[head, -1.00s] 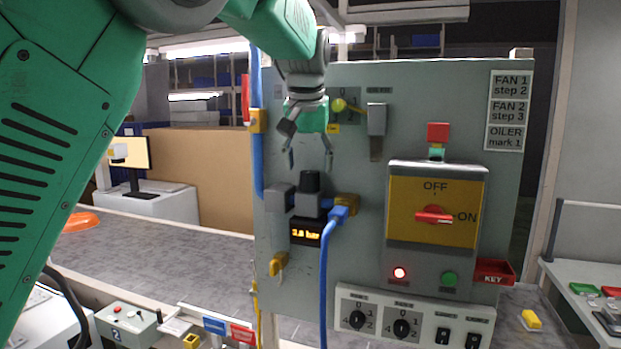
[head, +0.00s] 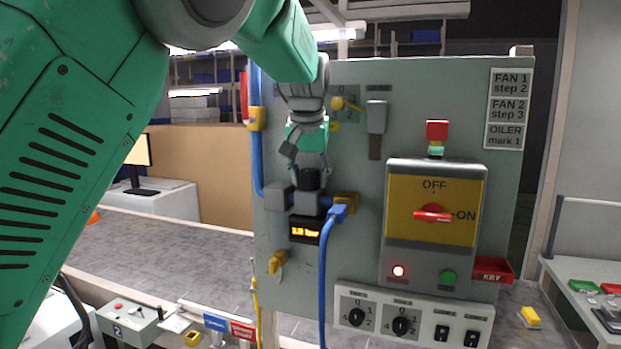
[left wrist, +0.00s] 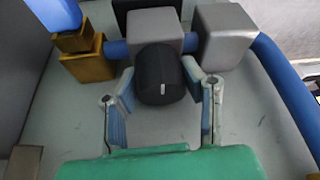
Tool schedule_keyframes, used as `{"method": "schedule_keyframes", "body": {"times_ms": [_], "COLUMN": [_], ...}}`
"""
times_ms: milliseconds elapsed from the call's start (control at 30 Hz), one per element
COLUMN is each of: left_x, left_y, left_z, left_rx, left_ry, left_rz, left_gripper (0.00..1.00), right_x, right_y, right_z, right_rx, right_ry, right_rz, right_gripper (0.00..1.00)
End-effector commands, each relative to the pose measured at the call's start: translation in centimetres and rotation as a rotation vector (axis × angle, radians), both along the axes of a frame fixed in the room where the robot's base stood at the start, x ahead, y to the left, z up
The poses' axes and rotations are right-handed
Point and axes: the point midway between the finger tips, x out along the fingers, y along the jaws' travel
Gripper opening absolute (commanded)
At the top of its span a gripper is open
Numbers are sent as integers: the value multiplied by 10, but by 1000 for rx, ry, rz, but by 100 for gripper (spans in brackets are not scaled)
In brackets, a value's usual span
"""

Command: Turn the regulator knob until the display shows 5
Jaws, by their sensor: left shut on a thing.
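The black regulator knob (head: 309,180) sits on top of the grey regulator body (head: 306,203) on the panel. My left gripper (head: 308,184) comes down from above and is shut on the knob. In the left wrist view, the knob (left wrist: 160,75) has a small white mark and stands between the two fingers (left wrist: 160,85). The amber display (head: 305,233) below the regulator shows a small number that looks like 1.9 bar; the digits are blurred. My right gripper is not in view.
A blue hose (head: 325,270) runs down from a fitting right of the regulator. A yellow valve handle (head: 277,262) sits below left. A yellow switch box (head: 433,211) with a red OFF/ON handle (head: 433,213) is to the right. Another blue pipe (head: 257,160) runs along the panel's left edge.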

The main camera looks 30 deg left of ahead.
Motion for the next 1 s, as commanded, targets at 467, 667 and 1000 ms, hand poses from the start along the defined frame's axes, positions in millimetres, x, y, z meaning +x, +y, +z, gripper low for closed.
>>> {"method": "schedule_keyframes", "body": {"times_ms": [467,667,1000], "left_x": [-1,-1,-1], "left_y": [1,1,2], "left_z": [1,1,1], "left_rx": [-4,-6,-2], "left_ry": [-1,-3,-3], "left_rz": [-207,-391,-692], "left_gripper": [7,7,7], "right_x": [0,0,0], "right_y": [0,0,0], "right_z": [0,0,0], "right_rx": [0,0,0], "right_ry": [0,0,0], "right_rz": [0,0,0], "right_gripper": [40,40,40]}}
